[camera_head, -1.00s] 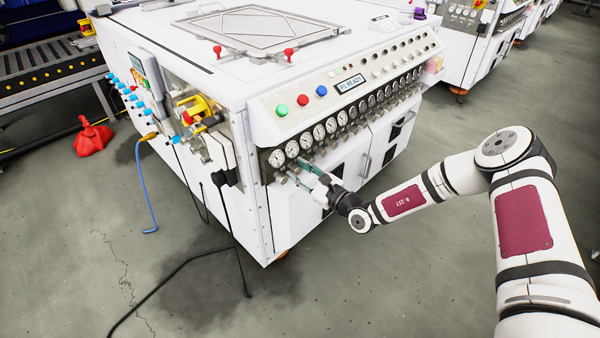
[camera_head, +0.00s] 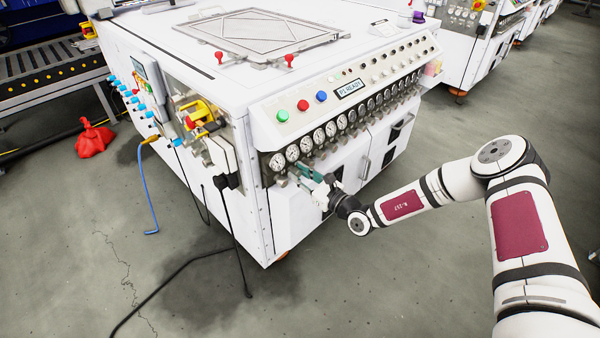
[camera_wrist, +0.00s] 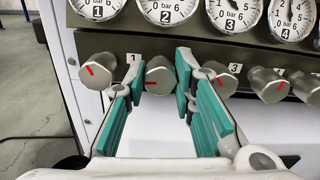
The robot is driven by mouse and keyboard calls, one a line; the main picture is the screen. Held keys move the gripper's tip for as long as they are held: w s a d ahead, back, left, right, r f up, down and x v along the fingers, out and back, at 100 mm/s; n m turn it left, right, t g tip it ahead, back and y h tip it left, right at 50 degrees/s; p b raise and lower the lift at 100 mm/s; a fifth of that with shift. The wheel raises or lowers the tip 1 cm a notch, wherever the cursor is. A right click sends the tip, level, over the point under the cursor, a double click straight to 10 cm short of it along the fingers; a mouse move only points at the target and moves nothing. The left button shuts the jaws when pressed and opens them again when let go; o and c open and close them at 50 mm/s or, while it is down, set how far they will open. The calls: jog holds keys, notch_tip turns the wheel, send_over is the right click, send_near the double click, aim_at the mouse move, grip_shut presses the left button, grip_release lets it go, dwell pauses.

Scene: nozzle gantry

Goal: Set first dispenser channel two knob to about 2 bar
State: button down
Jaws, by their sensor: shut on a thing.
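The channel two knob (camera_wrist: 158,78), a grey metal knob with a red mark, sits below the gauge numbered 2 (camera_wrist: 167,8) in the wrist view. Its red mark points left, nearly level. My gripper (camera_wrist: 160,70) has its teal-padded fingers on either side of this knob and is shut on it. The gauge's upper part is cut off, and I cannot read its needle. In the head view my gripper (camera_head: 299,174) is at the left end of the dispenser's (camera_head: 190,65) knob row, where the fingers partly hide the knobs.
Knob one (camera_wrist: 97,72) is close to the left finger. The third knob (camera_wrist: 222,79) is close to the right finger. More knobs and gauges continue to the right. A black cable (camera_head: 236,240) hangs at the cabinet's left corner. The floor in front is clear.

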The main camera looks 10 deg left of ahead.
jog(key=m+p, duration=0.1)
jog(key=m, duration=0.4)
jog(key=shift+m+p, duration=0.3)
jog(key=shift+p, duration=0.1)
jog(key=m, duration=0.5)
jog(key=shift+d+f+m, duration=0.1)
jog(key=shift+m, duration=0.2)
jog(key=c, duration=1.6)
grip_release()
jog(key=shift+w, duration=0.1)
jog(key=v, duration=1.2)
